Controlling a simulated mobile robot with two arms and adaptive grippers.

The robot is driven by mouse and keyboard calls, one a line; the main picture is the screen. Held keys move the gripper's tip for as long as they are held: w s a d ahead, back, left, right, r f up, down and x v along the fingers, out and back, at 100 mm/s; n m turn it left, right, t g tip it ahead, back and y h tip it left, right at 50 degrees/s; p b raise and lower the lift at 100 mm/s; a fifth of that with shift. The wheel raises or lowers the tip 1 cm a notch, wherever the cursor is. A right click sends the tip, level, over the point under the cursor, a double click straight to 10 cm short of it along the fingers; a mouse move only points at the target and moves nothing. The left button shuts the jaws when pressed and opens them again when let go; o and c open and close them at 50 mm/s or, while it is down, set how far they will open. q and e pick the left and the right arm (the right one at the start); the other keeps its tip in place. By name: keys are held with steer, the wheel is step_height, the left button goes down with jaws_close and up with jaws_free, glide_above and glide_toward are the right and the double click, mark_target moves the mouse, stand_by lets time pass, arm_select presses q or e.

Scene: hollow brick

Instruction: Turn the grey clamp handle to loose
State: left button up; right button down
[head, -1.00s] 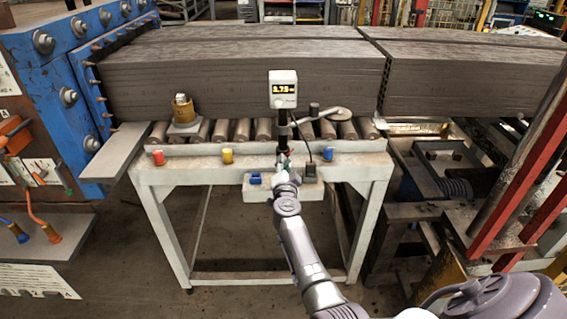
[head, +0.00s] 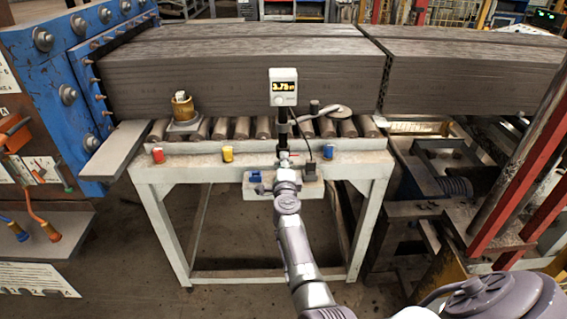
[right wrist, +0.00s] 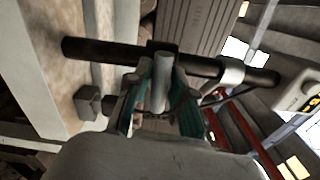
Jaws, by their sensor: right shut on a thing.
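The grey clamp handle (right wrist: 162,82) shows in the right wrist view as a short rounded bar in front of a black post (right wrist: 100,50). My right gripper (right wrist: 160,98) is shut on it, with a green-lined finger on each side. In the head view my right gripper (head: 284,160) is at the lower part of the black post (head: 283,136), and the handle is too small and covered to make out clearly. The post carries a white display box (head: 283,83) with yellow digits. My left gripper is in neither view.
The post stands at the front of a pale roller table (head: 200,160) carrying long dark brick columns (head: 230,75). Red (head: 158,155), yellow (head: 228,154) and blue (head: 329,152) knobs line its front edge. A brass weight (head: 183,107) stands on the rollers at left.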

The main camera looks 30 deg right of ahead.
steer(key=shift+m, duration=0.3)
steer(key=c, duration=1)
jaws_free()
